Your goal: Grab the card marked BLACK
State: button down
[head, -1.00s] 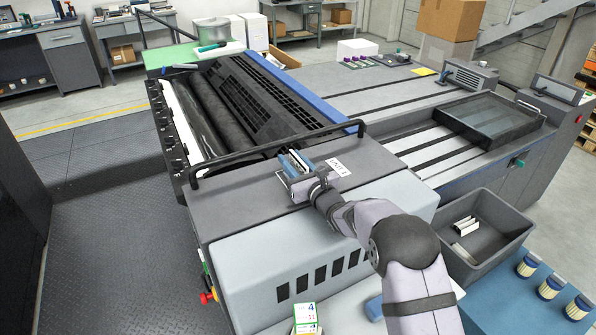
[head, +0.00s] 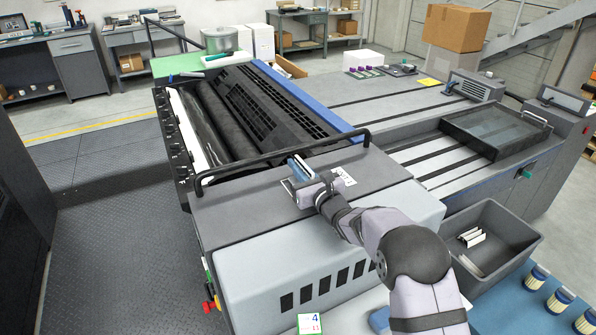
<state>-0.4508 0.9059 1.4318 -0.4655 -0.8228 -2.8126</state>
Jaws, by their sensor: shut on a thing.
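My gripper (head: 300,187) is over the near end of the press top, beside the black rail. It is shut on a thin blue and pale piece (head: 302,169) that stands up at its jaws. I cannot tell whether this piece is a card, and no word on it can be read. A white label (head: 344,176) with dark marks lies just right of the gripper and is partly covered by it. A white card with a green border and coloured numbers (head: 310,323) is at the bottom edge. No marking BLACK is readable anywhere.
The black rail (head: 235,164) crosses just behind my gripper, with dark rollers (head: 222,118) beyond it. A grey bin (head: 520,230) with pale pieces inside stands at right. Several blue-and-cream cylinders (head: 560,300) stand on the blue surface at lower right.

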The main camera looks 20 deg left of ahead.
jog(key=shift+r, duration=0.4)
jog(key=shift+s+d+r+b, duration=0.2)
jog(key=shift+r+b, duration=0.2)
jog(key=shift+b, duration=0.05)
jog(key=shift+s+d+r+b, duration=0.15)
jog(key=shift+d+r+b, duration=0.05)
jog(key=shift+r+b, duration=0.2)
jog(key=b+v, duration=0.5)
jog(key=v, duration=1.2)
jog(key=shift+r+b, duration=0.15)
jog(key=shift+b, duration=0.2)
jog(key=shift+r, duration=0.1)
